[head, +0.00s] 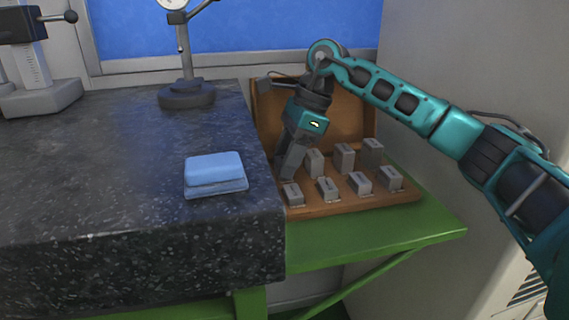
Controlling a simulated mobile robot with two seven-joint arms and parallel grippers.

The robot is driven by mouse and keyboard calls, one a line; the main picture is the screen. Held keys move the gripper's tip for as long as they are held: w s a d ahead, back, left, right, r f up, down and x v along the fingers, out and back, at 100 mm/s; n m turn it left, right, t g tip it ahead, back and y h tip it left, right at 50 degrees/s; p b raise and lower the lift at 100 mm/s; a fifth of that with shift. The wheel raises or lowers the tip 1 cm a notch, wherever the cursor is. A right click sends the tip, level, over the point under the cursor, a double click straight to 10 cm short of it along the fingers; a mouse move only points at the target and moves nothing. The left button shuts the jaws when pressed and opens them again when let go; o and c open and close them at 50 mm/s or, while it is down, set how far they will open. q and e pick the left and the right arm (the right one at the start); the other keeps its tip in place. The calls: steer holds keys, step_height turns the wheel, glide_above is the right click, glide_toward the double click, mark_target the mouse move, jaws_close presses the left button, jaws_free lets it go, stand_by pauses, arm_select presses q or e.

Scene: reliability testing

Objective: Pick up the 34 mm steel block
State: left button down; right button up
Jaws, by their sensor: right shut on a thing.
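My right gripper (288,172) reaches down into the left end of an open wooden case (405,197). It is shut on a steel block at the back-left of the case. The fingers mostly hide that block, and I cannot read its size or tell whether it is lifted. Several other grey steel blocks stand in two rows, among them the front-left block (293,194) just in front of the fingers and a back-row block (315,163) just to their right. My left gripper is not in view.
The case sits on a green stand (400,230) beside a dark granite plate (110,190), whose edge is close to the gripper. A dial gauge stand (187,93) and a grey instrument (35,80) stand behind.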

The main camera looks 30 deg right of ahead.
steer(key=shift+r, duration=0.15)
